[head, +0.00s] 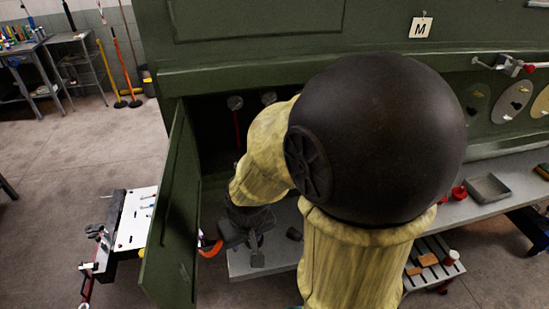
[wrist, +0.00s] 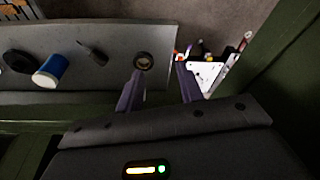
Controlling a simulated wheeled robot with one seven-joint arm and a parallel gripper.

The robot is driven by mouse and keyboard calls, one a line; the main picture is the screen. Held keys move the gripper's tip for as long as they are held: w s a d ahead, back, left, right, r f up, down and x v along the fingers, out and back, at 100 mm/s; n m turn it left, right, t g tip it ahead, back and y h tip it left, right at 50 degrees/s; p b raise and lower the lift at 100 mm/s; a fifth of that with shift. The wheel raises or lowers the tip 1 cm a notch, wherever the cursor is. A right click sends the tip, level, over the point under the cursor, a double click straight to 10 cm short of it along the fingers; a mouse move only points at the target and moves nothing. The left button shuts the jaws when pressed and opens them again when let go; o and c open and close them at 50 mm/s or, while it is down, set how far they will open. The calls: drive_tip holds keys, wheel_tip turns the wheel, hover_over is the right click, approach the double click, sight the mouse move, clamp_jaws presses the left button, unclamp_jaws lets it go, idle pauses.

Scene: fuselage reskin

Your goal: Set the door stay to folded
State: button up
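The green door (head: 176,215) stands open at the left of the green fuselage wall; its inner face also shows at the right of the wrist view (wrist: 275,60). I cannot identify the door stay for certain. A thin red rod (head: 237,130) shows inside the dark opening, partly behind my arm. An orange curved piece (head: 211,249) shows beside the door's edge, left of my gripper. My gripper (head: 246,250) is just right of the door, above the bench's left end. In the wrist view my gripper's fingers (wrist: 159,88) are apart with nothing visible between them.
A white-topped cart (head: 135,218) stands left of the door. My arm hides the middle of the wall.

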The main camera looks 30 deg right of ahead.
idle(0.3)
drive_tip(key=w+d+r+m+t+b, duration=0.1)
drive_tip(key=w+d+r, duration=0.4)
drive_tip(key=d+r, duration=0.2)
drive_tip(key=w+d+r+b, duration=0.1)
drive_tip(key=w+d+r, duration=0.5)
drive_tip(key=r, duration=0.5)
drive_tip(key=shift+w+d+r+m+t+h, duration=0.2)
drive_tip(key=shift+w+d+m+t+h, duration=0.15)
drive_tip(key=shift+d, duration=0.3)
drive_tip(key=shift+s+f, duration=0.1)
drive_tip(key=shift+f, duration=0.05)
drive_tip(key=p+x, duration=0.3)
drive_tip(key=x, duration=1.4)
clamp_jaws()
